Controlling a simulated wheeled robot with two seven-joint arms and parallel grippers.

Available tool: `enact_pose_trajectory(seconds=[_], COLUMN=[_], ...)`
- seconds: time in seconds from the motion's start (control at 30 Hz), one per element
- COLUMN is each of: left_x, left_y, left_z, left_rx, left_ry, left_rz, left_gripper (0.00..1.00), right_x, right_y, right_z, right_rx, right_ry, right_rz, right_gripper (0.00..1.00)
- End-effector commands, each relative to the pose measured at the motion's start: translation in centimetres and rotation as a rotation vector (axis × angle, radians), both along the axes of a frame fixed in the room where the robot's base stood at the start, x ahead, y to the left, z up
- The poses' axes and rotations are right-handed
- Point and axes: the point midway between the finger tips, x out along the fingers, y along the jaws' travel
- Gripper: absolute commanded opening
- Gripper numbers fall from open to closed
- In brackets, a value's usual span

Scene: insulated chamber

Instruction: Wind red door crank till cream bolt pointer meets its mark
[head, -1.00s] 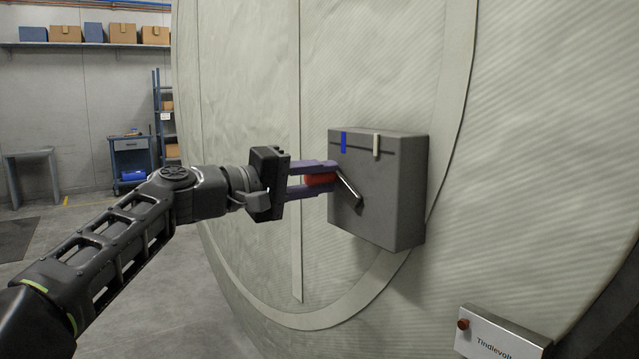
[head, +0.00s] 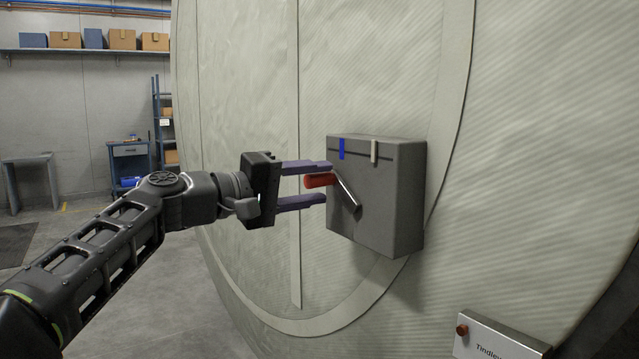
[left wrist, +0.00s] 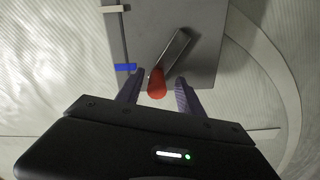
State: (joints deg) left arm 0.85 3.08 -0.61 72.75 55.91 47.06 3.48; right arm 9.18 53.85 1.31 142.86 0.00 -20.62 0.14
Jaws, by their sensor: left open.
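The red crank handle (head: 320,181) sits on a metal crank arm (head: 346,193) on the front of a dark grey box (head: 395,215). The handle is at the upper left of the crank's pivot. My left gripper (head: 328,183) is open, with its purple fingers above and below the handle. In the left wrist view the red handle (left wrist: 157,84) lies between the open fingers, with gaps on both sides. The cream pointer (head: 374,151) stands at the box's top slot, to the right of the blue mark (head: 342,148) and apart from it. My right gripper is not in view.
The box is mounted on a large pale quilted round door (head: 330,80). Shelves with boxes (head: 122,39) and a blue cart (head: 130,160) are far back at left.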

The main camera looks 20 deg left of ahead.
Motion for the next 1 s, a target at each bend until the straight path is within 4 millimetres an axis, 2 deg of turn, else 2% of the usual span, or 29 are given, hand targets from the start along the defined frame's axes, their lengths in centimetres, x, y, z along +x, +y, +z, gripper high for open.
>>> enact_pose_trajectory(seconds=[0.2, 0.4, 1.0], left_x=[-2.9, -4.8, -4.9], left_y=[2.3, 3.8, 4.3], left_z=[0.1, 0.2, 0.3], left_rx=[-0.002, -0.002, -0.003], left_ry=[-0.002, -0.002, -0.006], left_rz=[0.002, -0.001, 0.013], left_gripper=[0.44, 0.44, 0.44], right_x=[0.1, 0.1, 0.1], right_y=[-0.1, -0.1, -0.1], right_z=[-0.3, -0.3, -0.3], right_rx=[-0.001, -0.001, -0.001], right_ry=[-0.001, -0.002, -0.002], right_rz=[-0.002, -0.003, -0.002], right_gripper=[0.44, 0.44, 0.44])
